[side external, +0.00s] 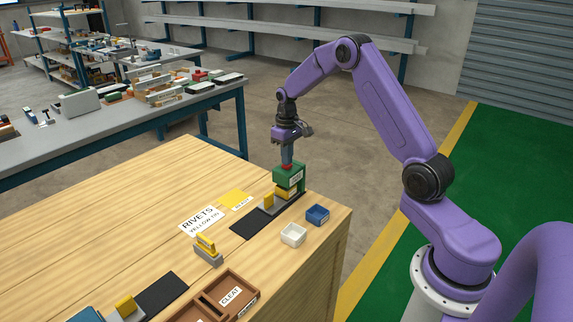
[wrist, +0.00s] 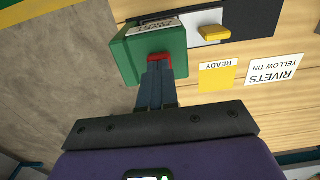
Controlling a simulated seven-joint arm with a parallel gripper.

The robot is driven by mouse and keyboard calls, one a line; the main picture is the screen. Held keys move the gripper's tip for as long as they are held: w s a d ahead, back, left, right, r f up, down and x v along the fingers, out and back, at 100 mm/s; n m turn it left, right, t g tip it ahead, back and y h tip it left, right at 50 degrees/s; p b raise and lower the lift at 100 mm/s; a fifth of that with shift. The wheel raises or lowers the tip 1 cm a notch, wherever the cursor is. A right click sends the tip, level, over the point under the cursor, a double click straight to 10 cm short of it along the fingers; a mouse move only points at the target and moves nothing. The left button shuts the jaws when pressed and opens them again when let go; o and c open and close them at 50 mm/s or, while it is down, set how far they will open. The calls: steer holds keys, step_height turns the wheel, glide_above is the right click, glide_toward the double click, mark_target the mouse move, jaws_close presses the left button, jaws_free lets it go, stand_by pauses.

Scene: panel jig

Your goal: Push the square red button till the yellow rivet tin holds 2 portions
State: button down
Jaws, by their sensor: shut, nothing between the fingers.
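The green dispenser box (side external: 290,177) stands at the far right corner of the wooden bench. The red button (side external: 287,167) is on its top; it also shows in the wrist view (wrist: 160,57). My gripper (side external: 287,160) is shut and empty, pointing down with its fingertips at the button. In the wrist view the fingertips (wrist: 160,68) overlap the button's edge; I cannot tell whether they press it. A yellow thing (side external: 285,192), perhaps the rivet tin, sits low under the green box. Its inside is hidden, so its portions cannot be counted.
A yellow-topped grey block (side external: 268,201) stands on a dark strip beside the dispenser. A white tin (side external: 293,235) and a blue tin (side external: 317,215) stand near the bench's right edge. A yellow READY patch (side external: 236,200) and a RIVETS label (side external: 201,220) lie left of the strip.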

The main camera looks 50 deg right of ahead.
steer(key=shift+f, duration=0.4)
steer(key=shift+r, duration=2.05)
steer(key=shift+a, duration=0.2)
steer(key=s+a+r+n, duration=0.3)
steer(key=s+a, duration=0.4)
steer(key=a, duration=0.3)
steer(key=s+a+r+n, duration=0.35)
steer(key=s+a, duration=0.25)
steer(key=a, duration=0.4)
steer(key=s+a+r+n, duration=0.1)
steer(key=s+n, duration=0.5)
steer(key=s, duration=1.8)
steer(key=shift+s+a, duration=0.35)
steer(key=shift+a, duration=0.15)
